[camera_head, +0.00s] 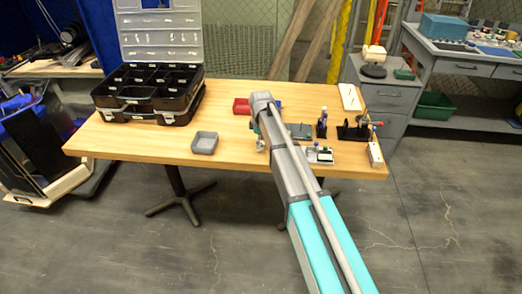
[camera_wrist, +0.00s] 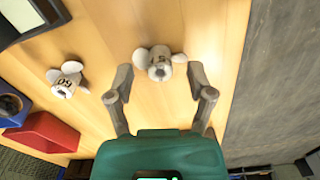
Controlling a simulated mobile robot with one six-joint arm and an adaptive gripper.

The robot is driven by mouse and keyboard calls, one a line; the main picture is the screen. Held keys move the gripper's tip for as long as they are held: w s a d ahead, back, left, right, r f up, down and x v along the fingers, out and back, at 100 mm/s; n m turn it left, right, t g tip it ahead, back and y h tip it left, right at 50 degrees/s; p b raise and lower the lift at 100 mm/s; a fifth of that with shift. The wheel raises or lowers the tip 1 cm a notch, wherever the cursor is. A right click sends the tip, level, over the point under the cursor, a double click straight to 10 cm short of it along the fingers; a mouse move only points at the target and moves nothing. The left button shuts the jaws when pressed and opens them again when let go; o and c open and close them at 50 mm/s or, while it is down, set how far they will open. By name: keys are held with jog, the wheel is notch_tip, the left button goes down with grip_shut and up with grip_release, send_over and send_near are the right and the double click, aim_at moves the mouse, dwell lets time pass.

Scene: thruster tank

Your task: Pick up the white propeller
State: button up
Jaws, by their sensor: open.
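A whitish propeller (camera_wrist: 158,62) lies on the wooden table in the wrist view, between the fingertips of my gripper (camera_wrist: 160,76) and slightly beyond them. My gripper is open, with a gap on both sides of the propeller. A second whitish propeller (camera_wrist: 65,79) with dark markings on its hub lies to the left. In the head view, my arm covers much of this area and hides most of the propellers. My gripper (camera_head: 262,138) is low over the table there.
A red bin (camera_wrist: 45,132) and a blue bin (camera_wrist: 12,104) stand at the left of the wrist view. In the head view, a grey tray (camera_head: 204,143) and an open dark case (camera_head: 148,95) stand on the left. Tools and black stands (camera_head: 321,126) crowd the right side.

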jog(key=shift+f, duration=0.2)
dwell(0.5)
jog(key=c, duration=0.8)
